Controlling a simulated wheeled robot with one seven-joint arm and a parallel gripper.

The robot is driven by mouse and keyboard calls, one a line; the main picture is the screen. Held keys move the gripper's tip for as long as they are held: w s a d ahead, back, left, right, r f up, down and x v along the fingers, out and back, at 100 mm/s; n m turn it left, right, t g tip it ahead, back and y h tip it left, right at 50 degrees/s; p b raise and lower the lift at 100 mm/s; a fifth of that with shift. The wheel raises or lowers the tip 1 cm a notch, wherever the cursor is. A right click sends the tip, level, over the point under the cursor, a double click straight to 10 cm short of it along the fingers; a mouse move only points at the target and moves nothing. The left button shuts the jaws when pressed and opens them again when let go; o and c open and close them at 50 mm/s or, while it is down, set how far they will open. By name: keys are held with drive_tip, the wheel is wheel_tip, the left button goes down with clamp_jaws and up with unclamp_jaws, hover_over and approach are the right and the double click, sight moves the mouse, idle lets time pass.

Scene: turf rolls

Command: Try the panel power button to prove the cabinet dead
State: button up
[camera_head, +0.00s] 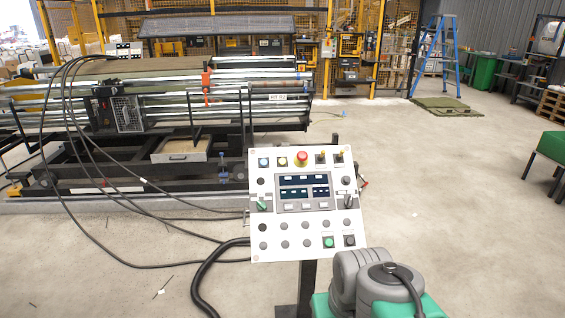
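The white control panel (262,245) stands tilted on a dark post in front of me. It carries a red mushroom button (301,158) at the top and a dark display (304,187) in the middle. Several grey buttons fill the lower rows. The labels are too small to read, so I cannot tell which button is the power button. My grey and green arm links show at the bottom, right of the post. My gripper is not in view.
Black cables (110,262) run from the roller machine (200,100) over the floor to the panel. A blue ladder (437,55) and a green mat (440,107) are at the back right. A green-topped bench (551,146) stands at the right edge. The floor right of the panel is mostly clear.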

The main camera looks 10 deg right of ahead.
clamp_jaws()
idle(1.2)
